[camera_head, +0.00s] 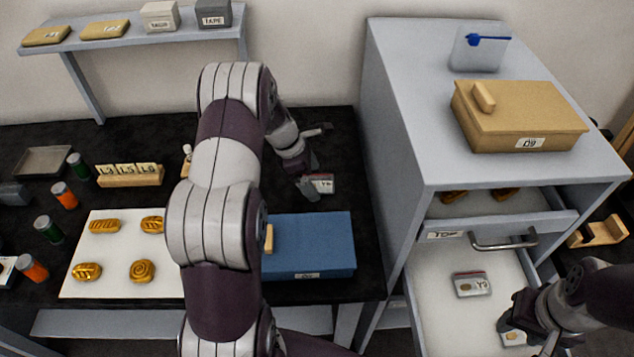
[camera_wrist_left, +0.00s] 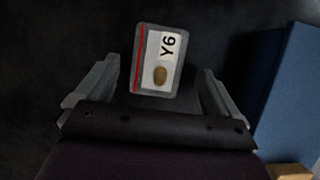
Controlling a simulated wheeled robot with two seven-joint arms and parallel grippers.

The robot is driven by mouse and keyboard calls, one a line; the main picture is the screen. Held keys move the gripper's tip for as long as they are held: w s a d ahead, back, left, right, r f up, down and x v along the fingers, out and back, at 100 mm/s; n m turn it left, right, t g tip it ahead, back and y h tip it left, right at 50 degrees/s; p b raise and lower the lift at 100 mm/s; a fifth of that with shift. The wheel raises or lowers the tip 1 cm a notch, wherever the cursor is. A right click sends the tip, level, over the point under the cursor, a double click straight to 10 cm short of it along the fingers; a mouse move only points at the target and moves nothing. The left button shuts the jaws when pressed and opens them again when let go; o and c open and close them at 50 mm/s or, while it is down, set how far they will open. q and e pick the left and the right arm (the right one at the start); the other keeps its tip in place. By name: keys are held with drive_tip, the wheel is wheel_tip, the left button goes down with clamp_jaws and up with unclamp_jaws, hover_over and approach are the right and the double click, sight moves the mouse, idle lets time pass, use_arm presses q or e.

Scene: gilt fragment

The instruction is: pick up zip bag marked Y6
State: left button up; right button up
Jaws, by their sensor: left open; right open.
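The zip bag marked Y6 (camera_wrist_left: 157,60) lies flat on the black counter. It is clear with a red seal strip, a white label and a small brown piece inside. It also shows in the head view (camera_head: 322,184), partly covered by my left gripper (camera_head: 308,184). In the left wrist view my left gripper (camera_wrist_left: 157,88) is open, with one finger on each side of the near end of the bag, not closed on it. My right gripper (camera_head: 512,322) is open over the pulled-out drawer at the lower right, its fingers partly hidden.
A blue box (camera_head: 315,245) stands close to the bag's near side. The grey cabinet (camera_head: 395,150) rises to the right. The open drawer (camera_head: 440,315) holds another zip bag (camera_head: 472,285). A white board (camera_head: 115,270) with gilt pieces lies left, beyond my left arm.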

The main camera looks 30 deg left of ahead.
use_arm(q)
drive_tip(key=shift+w+d+f, duration=0.2)
drive_tip(key=shift+w+f, duration=0.15)
drive_tip(key=shift+f, duration=0.15)
drive_tip(key=c, duration=1.1)
drive_tip(key=shift+r, duration=0.1)
